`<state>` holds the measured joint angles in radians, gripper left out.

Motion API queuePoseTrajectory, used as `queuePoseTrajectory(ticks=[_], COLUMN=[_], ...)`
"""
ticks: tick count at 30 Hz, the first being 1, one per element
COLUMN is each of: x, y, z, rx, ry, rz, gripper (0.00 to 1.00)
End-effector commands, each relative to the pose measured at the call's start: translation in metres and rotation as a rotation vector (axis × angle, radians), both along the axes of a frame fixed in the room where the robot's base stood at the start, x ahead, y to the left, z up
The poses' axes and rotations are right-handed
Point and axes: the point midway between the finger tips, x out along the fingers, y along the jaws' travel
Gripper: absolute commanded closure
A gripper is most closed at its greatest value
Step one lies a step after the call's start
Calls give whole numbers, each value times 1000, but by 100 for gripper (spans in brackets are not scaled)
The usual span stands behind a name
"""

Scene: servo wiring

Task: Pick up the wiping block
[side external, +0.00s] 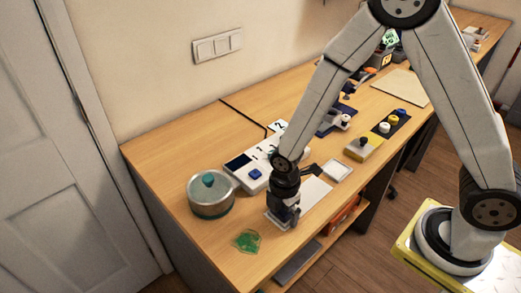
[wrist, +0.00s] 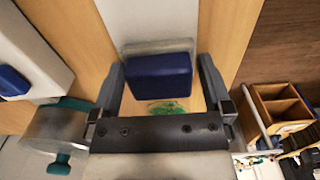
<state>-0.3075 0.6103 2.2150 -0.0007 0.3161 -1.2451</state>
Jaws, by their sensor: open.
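The wiping block (wrist: 158,74) has a dark blue top and a pale base. In the wrist view it lies between the two fingers of my gripper (wrist: 160,68), with a visible gap at each side. My gripper is open and points down. In the side view my gripper (side external: 283,207) is low over the table, and the block's pale base (side external: 272,217) shows at its foot, mostly hidden by the gripper. A green patch (side external: 247,240) lies on the table nearby; it also shows in the wrist view (wrist: 167,107).
A pot with a teal knob (side external: 210,195) stands left of my gripper. A white device with a blue button (side external: 250,173) is behind it. A white sheet (side external: 314,192) lies to the right. The table's front edge is close. Boxes (wrist: 278,106) sit below it.

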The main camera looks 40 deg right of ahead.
Motion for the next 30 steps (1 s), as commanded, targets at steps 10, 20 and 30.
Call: queuePoseTrajectory(ticks=[10, 20, 30], x=[0, 0, 1], y=[0, 0, 0], z=[0, 3, 27], rx=[0, 0, 1], ry=[0, 0, -3], rz=[0, 0, 0], gripper=[72, 72, 72])
